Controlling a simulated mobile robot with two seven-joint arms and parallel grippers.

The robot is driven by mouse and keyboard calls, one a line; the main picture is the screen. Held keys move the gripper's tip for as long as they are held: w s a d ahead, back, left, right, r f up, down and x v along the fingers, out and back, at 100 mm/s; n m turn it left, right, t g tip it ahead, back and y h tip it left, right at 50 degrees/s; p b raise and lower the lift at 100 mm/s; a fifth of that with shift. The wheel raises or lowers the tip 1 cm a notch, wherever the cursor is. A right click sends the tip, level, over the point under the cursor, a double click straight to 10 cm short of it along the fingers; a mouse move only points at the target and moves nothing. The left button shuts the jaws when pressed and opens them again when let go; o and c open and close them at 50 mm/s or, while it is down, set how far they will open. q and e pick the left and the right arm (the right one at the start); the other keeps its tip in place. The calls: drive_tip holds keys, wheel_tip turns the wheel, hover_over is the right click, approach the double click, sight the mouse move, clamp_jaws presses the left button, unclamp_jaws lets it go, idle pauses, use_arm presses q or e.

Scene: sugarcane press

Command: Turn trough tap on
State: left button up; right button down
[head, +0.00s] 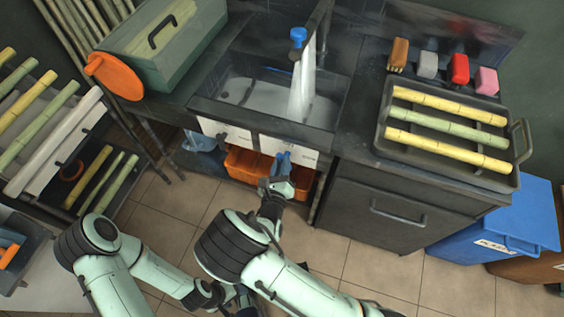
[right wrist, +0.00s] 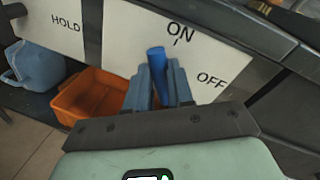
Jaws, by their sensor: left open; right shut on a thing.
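The trough (head: 205,107) is a dark sink with pale water in it, and a white stream of water (head: 303,75) falls into it below a blue-knobbed tap (head: 298,37). On the trough's front is a white panel (head: 240,137); in the right wrist view the panel (right wrist: 120,40) reads HOLD, ON and OFF. A blue lever (right wrist: 157,58) stands nearly upright there, its tip just below left of the ON mark. My right gripper (right wrist: 160,82), also in the head view (head: 281,160), is shut on the lever. My left gripper (head: 240,298) is low, away from the panel, its fingers unclear.
An orange bin (head: 243,163) sits under the trough, with a blue jug (right wrist: 35,68) beside it. A tray (head: 382,140) of yellow and green canes lies on the right counter. A green box (head: 165,45) stands left of the trough. A blue bin (head: 520,215) stands at the right.

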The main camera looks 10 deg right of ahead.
idle(0.4)
drive_tip(key=c, duration=1)
unclamp_jaws()
drive_tip(key=p+v, duration=0.1)
drive_tip(key=v, duration=1.2)
drive_tip(key=shift+s, duration=0.2)
drive_tip(key=shift+a, duration=0.1)
